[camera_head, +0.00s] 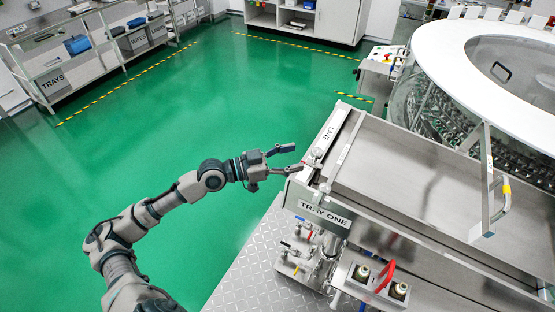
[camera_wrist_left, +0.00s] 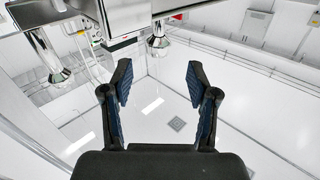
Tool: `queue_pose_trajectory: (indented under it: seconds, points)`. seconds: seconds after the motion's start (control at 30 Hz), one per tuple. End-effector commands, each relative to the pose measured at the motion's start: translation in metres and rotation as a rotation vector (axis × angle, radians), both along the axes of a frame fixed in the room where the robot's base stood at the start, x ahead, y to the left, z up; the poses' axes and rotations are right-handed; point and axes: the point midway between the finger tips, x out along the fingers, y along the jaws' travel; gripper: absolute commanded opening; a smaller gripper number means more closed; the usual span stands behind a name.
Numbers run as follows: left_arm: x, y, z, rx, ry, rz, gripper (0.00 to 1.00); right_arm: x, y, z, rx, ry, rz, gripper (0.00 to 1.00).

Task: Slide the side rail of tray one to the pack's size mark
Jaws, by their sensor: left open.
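Tray one (camera_head: 400,180) is a long steel tray at the right of the head view, with a "TRAY ONE" label (camera_head: 323,212) on its near left end. A narrow side rail (camera_head: 343,150) runs along its left edge, beside a strip with a label (camera_head: 327,135) that seems to read "LANE". A small round metal knob (camera_head: 317,153) sits near that edge. My left gripper (camera_head: 292,160) is open just left of the knob, apparently empty. In the left wrist view its two fingers (camera_wrist_left: 159,82) are spread with nothing between them. I cannot make out the size mark. My right gripper is out of view.
A large round washer (camera_head: 480,60) with a white rim stands behind the tray. Below are a red handle (camera_head: 385,275) and valves (camera_head: 297,250). Green floor (camera_head: 190,110) is free at left.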

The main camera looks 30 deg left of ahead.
Motion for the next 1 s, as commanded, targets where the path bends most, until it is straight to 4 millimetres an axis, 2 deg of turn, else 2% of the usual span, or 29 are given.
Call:
queue_pose_trajectory:
  seconds: [0.13, 0.4, 1.0]
  points:
    - [-0.014, 0.017, -0.003, 0.0, 0.006, 0.002, 0.59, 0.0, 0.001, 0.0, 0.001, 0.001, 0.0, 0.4]
    - [-0.028, 0.031, -0.002, -0.001, 0.002, 0.001, 0.59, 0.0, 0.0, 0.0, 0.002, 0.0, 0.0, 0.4]
    - [-0.031, 0.035, -0.001, 0.0, 0.0, 0.0, 0.59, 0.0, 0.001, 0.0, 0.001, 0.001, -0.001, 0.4]
